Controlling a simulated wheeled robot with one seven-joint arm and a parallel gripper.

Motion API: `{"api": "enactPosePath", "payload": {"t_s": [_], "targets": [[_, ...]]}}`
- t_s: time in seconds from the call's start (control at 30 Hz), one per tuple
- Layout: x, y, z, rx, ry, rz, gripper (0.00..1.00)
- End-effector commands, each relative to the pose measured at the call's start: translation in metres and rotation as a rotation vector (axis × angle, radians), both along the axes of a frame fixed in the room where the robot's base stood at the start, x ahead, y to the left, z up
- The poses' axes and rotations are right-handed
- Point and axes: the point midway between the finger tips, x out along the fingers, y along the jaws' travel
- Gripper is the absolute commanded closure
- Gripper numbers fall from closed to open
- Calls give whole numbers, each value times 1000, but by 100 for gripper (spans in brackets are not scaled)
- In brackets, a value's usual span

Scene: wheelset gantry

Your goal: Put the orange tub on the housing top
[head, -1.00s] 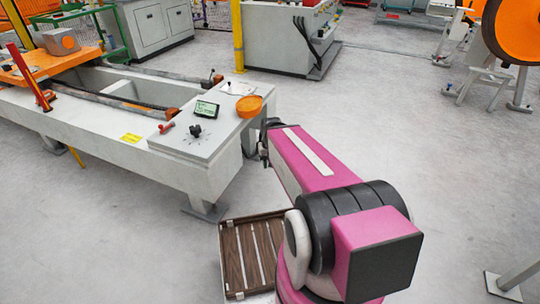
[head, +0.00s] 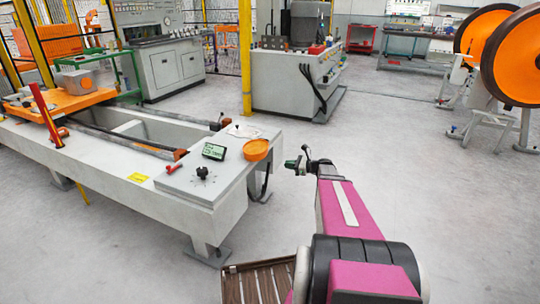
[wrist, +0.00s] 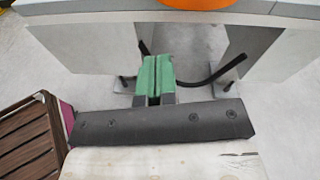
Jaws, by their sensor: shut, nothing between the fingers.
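The orange tub (head: 257,150) sits on the near right corner of the grey gantry's end panel (head: 195,185). Its underside edge also shows at the top of the wrist view (wrist: 193,4). My gripper (head: 291,164) is to the right of the tub, off the panel's edge and apart from the tub. In the wrist view its green fingers (wrist: 157,76) are closed together with nothing between them. A grey box-shaped housing (head: 77,80) stands on the orange carriage (head: 60,97) at the left; that this is the task's housing is not certain.
Beside the tub on the panel are a small green-screen display (head: 214,151), a black knob (head: 202,172) and a red-handled part (head: 173,168). A brown slatted tray (head: 255,284) is low in front. A grey machine cabinet (head: 290,82) stands behind.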

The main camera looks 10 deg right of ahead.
Motion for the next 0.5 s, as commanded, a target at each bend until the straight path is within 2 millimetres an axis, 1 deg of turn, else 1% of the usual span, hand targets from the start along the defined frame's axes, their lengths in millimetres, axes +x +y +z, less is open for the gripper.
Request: {"api": "enactPosePath", "payload": {"t_s": [0.03,0.1,0.2,0.27,0.37,0.5], "targets": [[11,-15,1,64,14,-33,100],[17,-28,6,135,30,-65,100],[21,-37,9,190,41,-87,100],[23,-37,10,202,44,-92,100],[28,-30,11,203,44,-92,100],[41,-12,11,202,43,-90,100]]}}
